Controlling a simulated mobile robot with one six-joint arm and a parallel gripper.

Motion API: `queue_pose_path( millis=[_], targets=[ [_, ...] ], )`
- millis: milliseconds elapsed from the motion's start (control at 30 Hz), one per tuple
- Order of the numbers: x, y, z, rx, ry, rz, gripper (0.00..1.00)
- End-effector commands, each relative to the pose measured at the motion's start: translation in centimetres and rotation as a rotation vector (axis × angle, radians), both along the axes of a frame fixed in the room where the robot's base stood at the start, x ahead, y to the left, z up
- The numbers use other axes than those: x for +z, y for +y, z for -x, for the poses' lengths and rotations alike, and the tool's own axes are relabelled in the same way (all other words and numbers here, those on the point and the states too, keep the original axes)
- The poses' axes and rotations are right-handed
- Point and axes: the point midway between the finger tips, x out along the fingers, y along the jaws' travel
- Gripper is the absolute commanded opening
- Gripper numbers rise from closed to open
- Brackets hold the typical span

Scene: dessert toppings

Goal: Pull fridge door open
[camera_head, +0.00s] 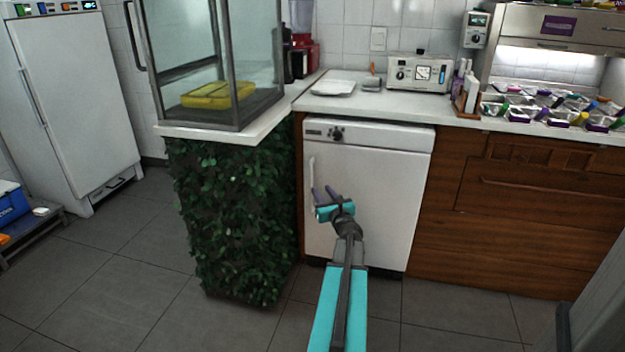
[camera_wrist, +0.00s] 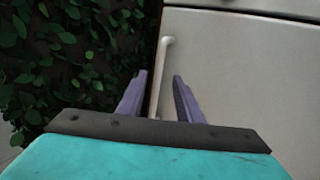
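A white under-counter fridge (camera_head: 375,185) stands below the worktop, and its door is shut. Its white vertical bar handle (camera_head: 311,170) is on the left side of the door. My gripper (camera_head: 321,191) is in front of the handle's lower part, with its purple fingers apart. In the wrist view the handle (camera_wrist: 165,62) appears between the two fingertips of my open gripper (camera_wrist: 160,75), with a gap on each side. I cannot tell how deep the handle lies between the fingers. The lower end of the handle is partly hidden.
A leafy green panel (camera_head: 235,215) under the glass case (camera_head: 210,65) stands close on the left. Wooden drawers (camera_head: 530,200) adjoin on the right. A tall white fridge (camera_head: 80,100) stands at the far left. Grey floor (camera_head: 130,270) is clear at front left.

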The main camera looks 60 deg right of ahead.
Motion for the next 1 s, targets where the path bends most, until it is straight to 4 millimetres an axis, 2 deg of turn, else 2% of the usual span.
queue_pose_path(
  millis=[1000],
  targets=[
    [-0.1,-6.2,-7.9,0.003,0.0,0.0,0.33]
  ],
)
